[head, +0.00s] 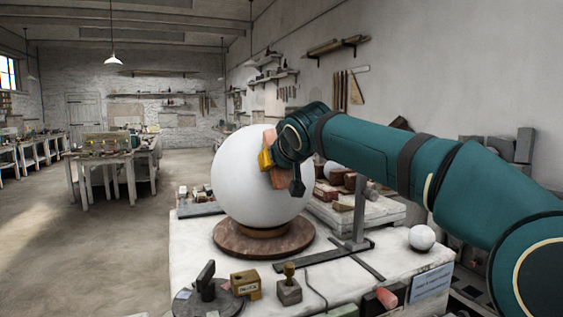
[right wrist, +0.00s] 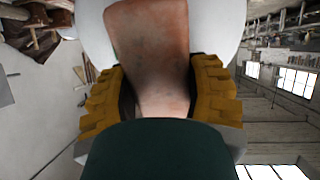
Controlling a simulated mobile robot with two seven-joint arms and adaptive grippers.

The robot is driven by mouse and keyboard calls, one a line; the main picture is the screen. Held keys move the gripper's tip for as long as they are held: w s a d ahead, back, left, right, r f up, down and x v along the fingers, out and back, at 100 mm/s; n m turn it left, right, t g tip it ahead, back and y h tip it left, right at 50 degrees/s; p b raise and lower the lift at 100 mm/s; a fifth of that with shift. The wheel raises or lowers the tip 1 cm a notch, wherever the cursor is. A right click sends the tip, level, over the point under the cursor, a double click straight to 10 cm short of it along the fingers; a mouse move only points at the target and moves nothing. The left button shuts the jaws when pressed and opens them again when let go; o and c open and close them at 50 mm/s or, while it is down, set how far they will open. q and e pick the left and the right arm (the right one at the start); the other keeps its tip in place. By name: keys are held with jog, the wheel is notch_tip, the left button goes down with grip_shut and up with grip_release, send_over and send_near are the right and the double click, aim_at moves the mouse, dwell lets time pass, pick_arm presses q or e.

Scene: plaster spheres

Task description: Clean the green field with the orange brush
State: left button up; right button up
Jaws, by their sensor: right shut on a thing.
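A large white plaster sphere (head: 248,190) rests on a round brown base (head: 250,247) on the workbench. My right gripper (head: 268,160) is at the upper right side of the sphere, shut on the salmon-orange brush (head: 279,179). In the right wrist view the brush (right wrist: 148,45) sits between the yellow finger pads, with the white sphere behind it. The brush overlaps the sphere; I cannot tell whether it touches it. My left gripper is not in view.
The pale workbench (head: 335,275) holds a metal stand (head: 355,240), a small white sphere (head: 422,237), a yellow-brown box (head: 246,283), a stamp-like block (head: 289,290) and a dark turntable (head: 207,300). A tray with blocks stands behind. Open floor lies to the left.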

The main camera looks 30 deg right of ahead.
jog(key=shift+w+r+p, duration=0.3)
jog(key=shift+r+p, duration=0.25)
jog(key=shift+r, duration=0.05)
jog(key=shift+w+r+p, duration=0.25)
jog(key=shift+r+p, duration=0.3)
jog(key=shift+f, duration=0.1)
jog(key=shift+s+f+b, duration=0.1)
jog(key=shift+f+b, duration=0.3)
jog(key=shift+b, duration=0.1)
jog(key=shift+s+f+b, duration=0.45)
jog(key=shift+f+b, duration=0.4)
jog(key=shift+b, duration=0.15)
jog(key=shift+s+f+b, duration=0.4)
jog(key=shift+f+b, duration=0.4)
jog(key=shift+b, duration=0.2)
jog(key=shift+w+r+p, duration=0.35)
jog(key=shift+r+p, duration=0.35)
jog(key=shift+p, duration=0.1)
jog(key=shift+w+r+p, duration=0.35)
jog(key=shift+r+p, duration=0.3)
jog(key=shift+p, duration=0.1)
jog(key=shift+w+r+p, duration=0.35)
jog(key=shift+r+p, duration=0.35)
jog(key=shift+p, duration=0.1)
jog(key=shift+f, duration=0.1)
